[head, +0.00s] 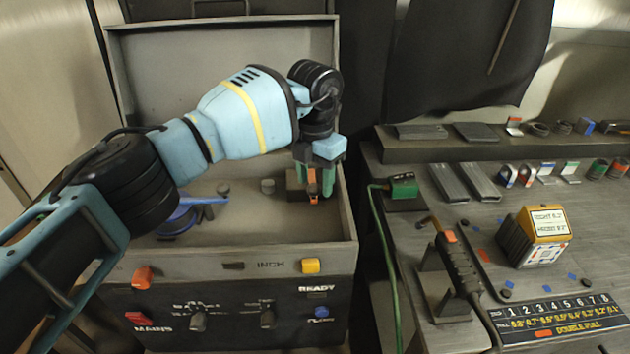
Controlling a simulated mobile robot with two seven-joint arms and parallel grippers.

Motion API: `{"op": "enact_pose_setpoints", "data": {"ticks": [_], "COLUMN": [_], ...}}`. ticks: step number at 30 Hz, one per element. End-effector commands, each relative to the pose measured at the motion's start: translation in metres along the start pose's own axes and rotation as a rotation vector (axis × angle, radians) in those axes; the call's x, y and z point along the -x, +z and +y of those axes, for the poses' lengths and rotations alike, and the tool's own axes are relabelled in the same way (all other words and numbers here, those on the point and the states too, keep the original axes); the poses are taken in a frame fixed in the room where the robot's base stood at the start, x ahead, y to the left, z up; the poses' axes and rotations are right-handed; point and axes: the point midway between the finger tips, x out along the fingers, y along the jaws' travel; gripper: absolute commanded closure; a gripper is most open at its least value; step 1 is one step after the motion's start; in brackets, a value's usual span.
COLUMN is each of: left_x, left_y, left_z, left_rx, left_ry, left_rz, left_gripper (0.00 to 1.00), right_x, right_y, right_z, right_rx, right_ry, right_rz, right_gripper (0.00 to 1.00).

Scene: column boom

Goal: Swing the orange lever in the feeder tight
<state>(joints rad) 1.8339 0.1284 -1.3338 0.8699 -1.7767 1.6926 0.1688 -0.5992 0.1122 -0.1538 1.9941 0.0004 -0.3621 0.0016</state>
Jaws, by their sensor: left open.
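The feeder is an open grey machine case (343,215) with its lid raised behind it. Inside, on the right, stands a small dark feeder block (294,186). The orange lever (313,188) shows as a small upright piece at this block, partly covered by my fingers. My left gripper (316,190) reaches down into the case with its green fingers open, one on either side of the lever in this view. I cannot tell whether they touch it. My right gripper is not in view.
A blue spool (180,217) lies in the case on the left. The front panel has an orange switch (142,277), a yellow button (310,266) and knobs. To the right, a workbench (410,225) holds a torch (459,262), a yellow-topped box (537,236) and small parts.

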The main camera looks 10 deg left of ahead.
Motion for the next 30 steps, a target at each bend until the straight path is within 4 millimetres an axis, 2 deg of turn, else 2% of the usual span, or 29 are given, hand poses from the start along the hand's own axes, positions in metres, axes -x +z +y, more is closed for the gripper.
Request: {"op": "enact_pose_setpoints", "data": {"ticks": [6,13,30], "left_x": [0.036,0.061,0.066], "left_y": [0.001,0.001,0.0], "left_z": [0.0,-0.001,-0.001], "left_rx": [0.0,-0.001,-0.001], "left_ry": [0.001,0.001,0.0], "left_rz": [-0.003,-0.002,-0.001], "left_gripper": [0.52,0.52,0.52], "right_x": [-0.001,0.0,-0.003], "right_y": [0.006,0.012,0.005], "right_z": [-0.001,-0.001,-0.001], "right_rx": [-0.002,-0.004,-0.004], "right_ry": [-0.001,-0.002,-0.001], "right_rz": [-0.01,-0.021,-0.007], "right_gripper": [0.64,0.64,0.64]}}
